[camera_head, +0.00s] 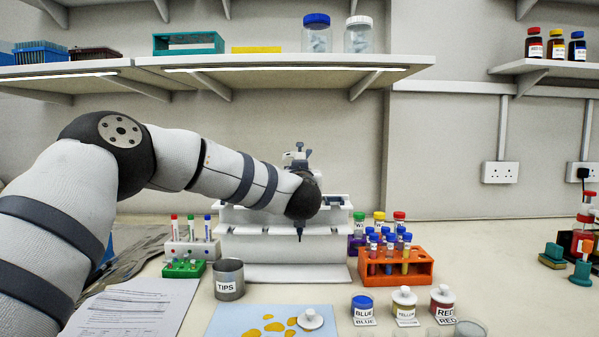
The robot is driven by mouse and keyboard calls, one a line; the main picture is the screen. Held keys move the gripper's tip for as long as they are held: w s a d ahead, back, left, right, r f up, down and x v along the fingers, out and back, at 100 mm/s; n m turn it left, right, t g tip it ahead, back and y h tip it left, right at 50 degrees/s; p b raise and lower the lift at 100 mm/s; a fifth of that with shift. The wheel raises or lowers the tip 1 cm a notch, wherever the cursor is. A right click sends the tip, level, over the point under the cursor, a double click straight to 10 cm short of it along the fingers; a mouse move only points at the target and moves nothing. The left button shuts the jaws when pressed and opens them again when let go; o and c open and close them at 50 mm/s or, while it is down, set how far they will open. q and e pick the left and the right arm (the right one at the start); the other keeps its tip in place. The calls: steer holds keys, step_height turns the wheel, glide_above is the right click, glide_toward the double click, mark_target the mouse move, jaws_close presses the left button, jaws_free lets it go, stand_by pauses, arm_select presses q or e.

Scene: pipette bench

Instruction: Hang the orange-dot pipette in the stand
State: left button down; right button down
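The white pipette stand (250,243) is at the back middle of the bench. A pipette with a grey-blue top (298,156) shows upright above the end of my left arm, at the stand. A dark narrow tip (299,233) shows below my wrist, in front of the stand, and looks like its lower end. No orange dot can be made out; the pipette's middle is hidden by my wrist. My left arm reaches in from the left to the stand, and its dark wrist covers the gripper's fingers. Whether they hold the pipette cannot be seen. My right gripper is out of view.
A tube rack (196,248), green rack (183,269) and TIPS cup (229,281) stand left of centre. An orange tube rack (418,269) is right of the stand. Labelled jars (404,304) and a blue mat (232,319) lie in front.

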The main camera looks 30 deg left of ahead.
arm_select(q)
steer(key=shift+f, duration=0.4)
stand_by(0.4)
steer(key=c, duration=1.2)
jaws_free()
steer(key=shift+c, duration=0.2)
steer(key=shift+f, duration=0.1)
steer(key=v, duration=1.2)
